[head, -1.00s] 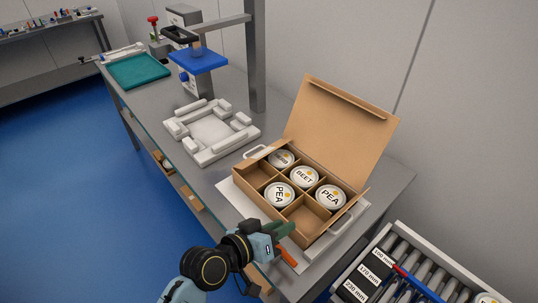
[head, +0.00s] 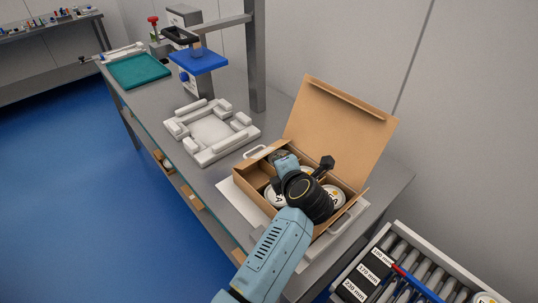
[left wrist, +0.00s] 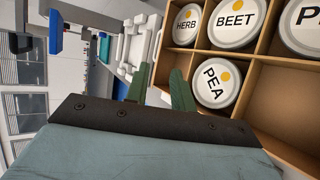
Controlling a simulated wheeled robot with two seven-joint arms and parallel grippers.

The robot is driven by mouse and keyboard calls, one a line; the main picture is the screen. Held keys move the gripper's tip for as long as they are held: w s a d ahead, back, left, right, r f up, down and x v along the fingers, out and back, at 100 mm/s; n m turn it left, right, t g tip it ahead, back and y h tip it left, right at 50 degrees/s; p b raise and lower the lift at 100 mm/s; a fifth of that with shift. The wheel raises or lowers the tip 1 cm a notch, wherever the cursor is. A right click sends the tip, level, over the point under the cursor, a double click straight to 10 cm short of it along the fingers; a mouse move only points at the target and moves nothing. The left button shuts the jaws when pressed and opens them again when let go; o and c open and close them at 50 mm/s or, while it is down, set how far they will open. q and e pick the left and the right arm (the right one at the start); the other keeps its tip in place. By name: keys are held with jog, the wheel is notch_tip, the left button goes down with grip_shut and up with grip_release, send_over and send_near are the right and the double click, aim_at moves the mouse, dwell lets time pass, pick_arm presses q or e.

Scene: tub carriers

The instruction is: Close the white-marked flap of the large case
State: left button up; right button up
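The large brown cardboard case (head: 247,181) stands on the bench in the head view, its tall lid (head: 340,130) raised at the back. White round tubs sit in some compartments; my arm covers part of them. In the left wrist view the tubs read HERB (left wrist: 187,24), BEET (left wrist: 235,18) and PEA (left wrist: 214,84). I cannot make out a white mark on any flap. My left gripper (left wrist: 162,72) has its two green fingers apart, with nothing between them, by the case wall. In the head view its arm reaches over the case and the fingers are hard to make out. My right gripper is not in view.
A white fixture (head: 212,132) lies left of the case. A metal post (head: 256,60) and a blue-topped stand (head: 198,60) are behind it. A teal tray (head: 139,70) lies at the far end.

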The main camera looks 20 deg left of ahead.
pick_arm(q)
jog(key=f+b, duration=0.1)
jog(key=b, duration=1)
send_near(263, 153)
jog(key=w+d+x, duration=0.1)
jog(key=x, duration=0.4)
jog(key=shift+w+a+f+b, duration=0.25)
jog(key=shift+a+f+b, duration=0.1)
jog(key=shift+b, duration=0.35)
jog(key=shift+w, duration=0.15)
jog(key=shift+r, duration=0.1)
jog(key=shift+c, duration=0.3)
jog(key=c, duration=0.5)
